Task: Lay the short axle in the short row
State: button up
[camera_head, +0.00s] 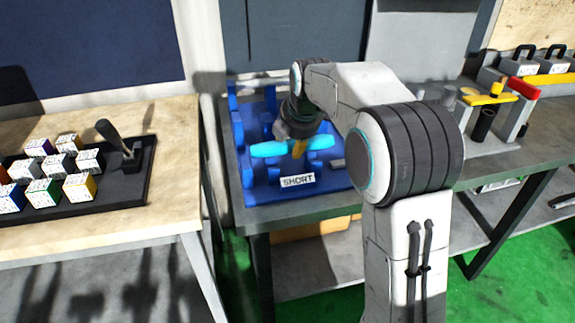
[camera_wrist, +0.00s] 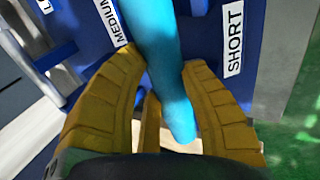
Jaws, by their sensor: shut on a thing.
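A light blue short axle (camera_head: 272,149) is held crosswise in my gripper (camera_head: 299,148) above the front of the blue rack (camera_head: 262,192). The front of the rack bears a white SHORT label (camera_head: 297,180), which also shows in the wrist view (camera_wrist: 233,40). A MEDIUM label (camera_wrist: 111,22) shows to the left of the axle in the wrist view. I cannot tell whether the axle touches the rack's supports. My arm hides part of the rack.
The rack stands on a grey table (camera_head: 290,213). At left, a wooden-topped table (camera_head: 100,190) carries a black tray (camera_head: 115,203) with several marked cubes and a lever. At right stand a machine with a yellow handle (camera_head: 490,98) and weights with black handles (camera_head: 523,62).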

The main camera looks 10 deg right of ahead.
jog(key=shift+f+b, duration=1.75)
jog(key=shift+f, duration=0.15)
jog(key=shift+f, duration=0.3)
jog(key=o, duration=1.2)
